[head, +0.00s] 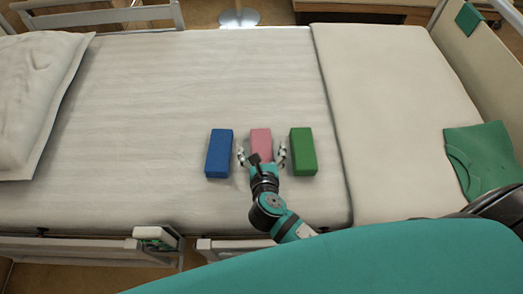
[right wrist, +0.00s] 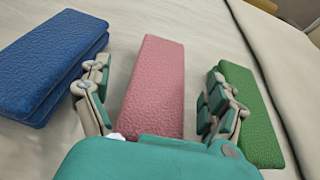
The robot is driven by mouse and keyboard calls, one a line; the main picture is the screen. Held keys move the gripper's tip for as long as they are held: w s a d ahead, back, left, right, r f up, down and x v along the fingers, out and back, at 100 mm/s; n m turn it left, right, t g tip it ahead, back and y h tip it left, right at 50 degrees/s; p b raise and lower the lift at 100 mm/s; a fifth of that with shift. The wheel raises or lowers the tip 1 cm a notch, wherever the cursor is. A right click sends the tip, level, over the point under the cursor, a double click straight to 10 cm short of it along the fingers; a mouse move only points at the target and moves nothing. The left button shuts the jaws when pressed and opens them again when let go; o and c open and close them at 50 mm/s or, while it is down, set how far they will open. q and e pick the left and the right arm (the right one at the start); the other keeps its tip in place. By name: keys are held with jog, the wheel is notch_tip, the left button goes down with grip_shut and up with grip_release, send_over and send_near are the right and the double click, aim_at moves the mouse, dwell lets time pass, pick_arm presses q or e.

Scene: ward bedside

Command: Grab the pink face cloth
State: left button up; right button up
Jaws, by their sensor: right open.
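The pink face cloth (head: 261,138) is a folded block lying on the bed between a blue cloth and a green cloth. My right gripper (head: 262,154) is open, with one finger on each side of the pink cloth's near part. In the right wrist view the pink cloth (right wrist: 153,85) runs between the open fingers (right wrist: 155,98), with gaps visible on both sides. Its near end is hidden behind the gripper's body. My left gripper is not in view.
The blue cloth (head: 219,153) lies close to the left finger and the green cloth (head: 303,151) close to the right finger. A pillow (head: 38,95) is at the left, a folded blanket (head: 395,110) at the right, with a green garment (head: 482,157) on it. Bed rails (head: 95,250) line the near edge.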

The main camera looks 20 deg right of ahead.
jog(key=c, duration=1.2)
jog(key=shift+r, duration=0.1)
